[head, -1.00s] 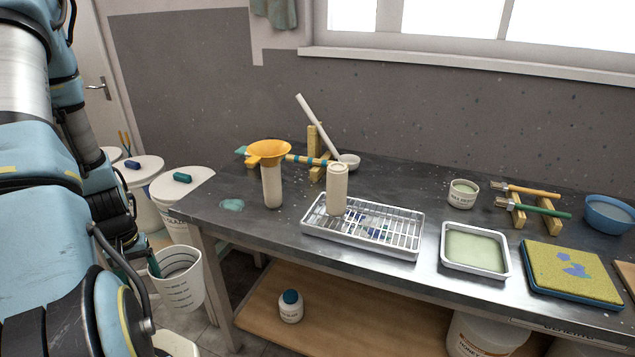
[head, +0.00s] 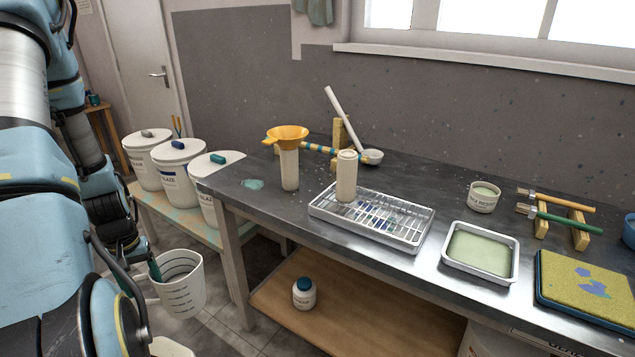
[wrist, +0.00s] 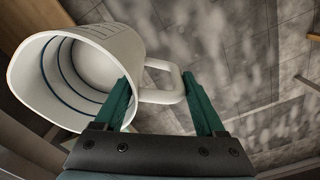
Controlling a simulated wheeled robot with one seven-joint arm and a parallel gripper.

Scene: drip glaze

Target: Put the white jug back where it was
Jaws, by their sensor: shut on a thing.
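The white jug (head: 181,287) has dark measuring marks and hangs in the air at the lower left of the head view, left of the metal table. My gripper (head: 152,272) is beside it, mostly hidden behind my arm in that view. In the wrist view the jug (wrist: 62,88) is tilted with its mouth toward the camera. It looks empty, with dark rings inside. The green fingers of my gripper (wrist: 168,100) sit on either side of its handle (wrist: 162,92).
Lidded white buckets (head: 178,165) stand on a low wooden bench (head: 185,230) at the left. A lidded jar (head: 304,294) stands on the lower shelf.

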